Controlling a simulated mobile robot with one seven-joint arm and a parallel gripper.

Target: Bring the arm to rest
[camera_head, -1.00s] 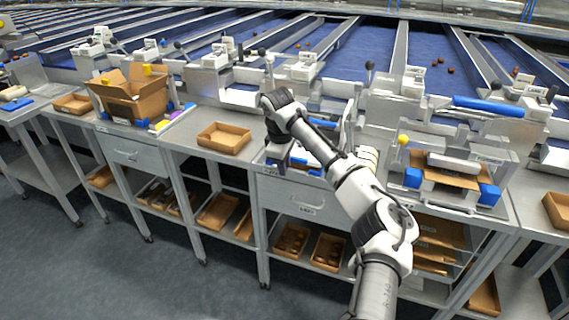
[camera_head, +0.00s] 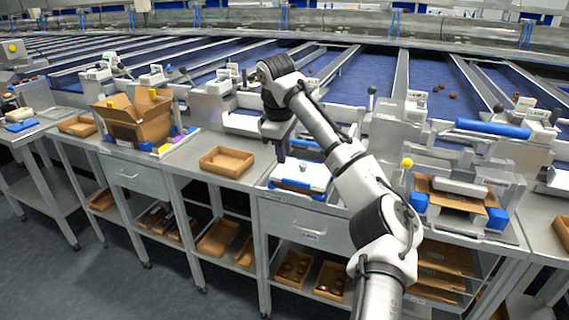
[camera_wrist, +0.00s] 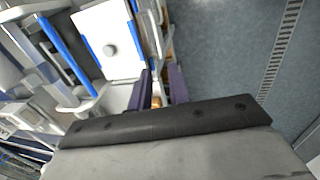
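My gripper (camera_head: 281,150) hangs fingers-down at the end of my white and grey arm. It is above the workbench, just over the back of a white plate with blue edges (camera_head: 312,176). In the wrist view my gripper (camera_wrist: 162,82) shows two dark purple fingers with a narrow gap between them. I see nothing clearly held; a small brown patch in the gap looks like background. The white plate (camera_wrist: 95,22) with a round grey knob lies to the left of the fingers, apart from them.
An empty shallow cardboard tray (camera_head: 227,173) is left of the plate. An open cardboard box (camera_head: 137,131) stands farther left. A station with blue blocks and a yellow knob (camera_head: 406,163) is to the right. Blue sorting lanes (camera_head: 355,70) run behind. Grey floor (camera_head: 60,280) is clear in front.

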